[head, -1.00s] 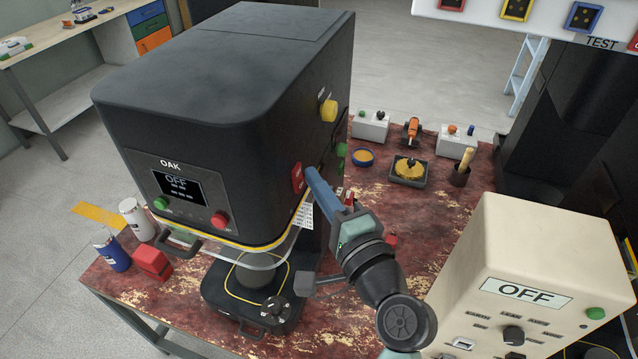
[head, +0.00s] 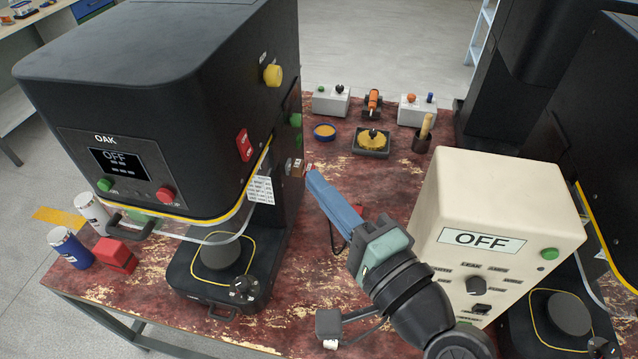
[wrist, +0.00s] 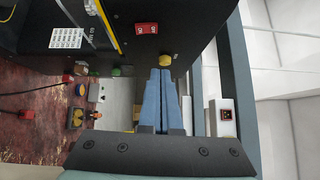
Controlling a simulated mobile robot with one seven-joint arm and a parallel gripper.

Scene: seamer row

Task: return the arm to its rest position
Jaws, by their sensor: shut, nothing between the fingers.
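My gripper (head: 318,182) has blue fingers and a teal and black wrist. It is shut and empty, in the air over the red worn table (head: 330,245), between the black OAK machine and the cream OFF box. In the wrist view the two blue fingers (wrist: 159,85) lie together with nothing between them. The OAK machine (head: 160,90) stands at the left with its screen reading OFF. Its red side switch (head: 244,145) and yellow knob (head: 273,75) are left of my fingertips in the head view. The switch also shows in the wrist view (wrist: 146,28).
The cream box (head: 500,200) marked OFF stands close right of my arm. Small grey boxes (head: 330,101), a tray (head: 371,141) and a dark cup (head: 422,139) stand at the back. Another dark machine (head: 590,120) is at the right.

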